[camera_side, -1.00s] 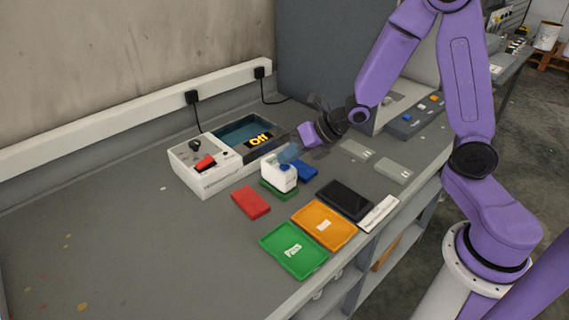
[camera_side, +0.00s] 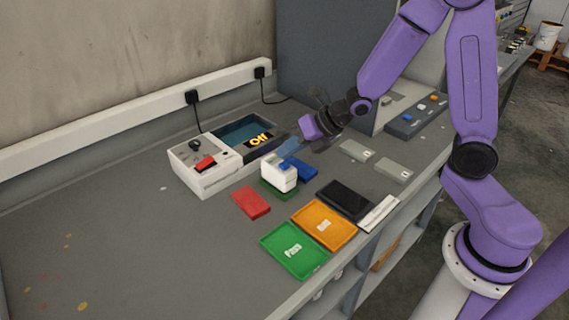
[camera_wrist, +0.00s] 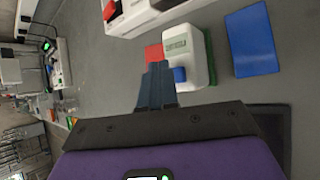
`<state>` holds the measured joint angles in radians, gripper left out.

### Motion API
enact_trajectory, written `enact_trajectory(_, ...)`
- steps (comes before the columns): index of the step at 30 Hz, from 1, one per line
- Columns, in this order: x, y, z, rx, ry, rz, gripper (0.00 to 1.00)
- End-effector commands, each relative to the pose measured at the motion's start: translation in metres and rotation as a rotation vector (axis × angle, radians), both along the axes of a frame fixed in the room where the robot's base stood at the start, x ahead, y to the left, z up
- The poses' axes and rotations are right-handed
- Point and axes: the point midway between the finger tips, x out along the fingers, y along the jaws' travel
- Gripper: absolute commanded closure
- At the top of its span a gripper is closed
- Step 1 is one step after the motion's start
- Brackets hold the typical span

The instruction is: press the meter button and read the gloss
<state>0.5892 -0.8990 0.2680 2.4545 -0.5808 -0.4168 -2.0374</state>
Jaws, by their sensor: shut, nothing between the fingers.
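The white gloss meter (camera_side: 279,178) stands on a green panel (camera_side: 266,188) in the middle of the bench. In the wrist view the meter (camera_wrist: 199,62) shows a pale green display (camera_wrist: 176,43) with text too small to read, and a blue button (camera_wrist: 179,75). My gripper (camera_side: 287,160) is shut and empty, its bluish fingers pointing down at the meter's top. In the wrist view the fingertips (camera_wrist: 158,66) are just left of the button, partly over the meter's edge. I cannot tell whether they touch the button.
A red panel (camera_side: 251,203) and a blue panel (camera_side: 303,170) lie beside the meter. A white instrument box (camera_side: 208,180) with a red switch stands behind left. Orange (camera_side: 345,238) and green (camera_side: 281,262) trays lie in front, near a dark pad (camera_side: 345,193).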

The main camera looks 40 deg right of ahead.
Motion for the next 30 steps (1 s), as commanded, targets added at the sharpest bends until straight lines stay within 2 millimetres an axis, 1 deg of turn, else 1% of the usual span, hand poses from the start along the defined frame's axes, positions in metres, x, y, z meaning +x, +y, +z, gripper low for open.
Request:
enact_trajectory(18,0.0,0.0,0.046,0.001,-0.001,0.002,1.0)
enact_trajectory(21,0.0,0.0,0.05,-0.001,-0.002,0.001,1.0)
enact_trajectory(30,0.0,0.0,0.05,-0.001,0.0,-0.001,1.0)
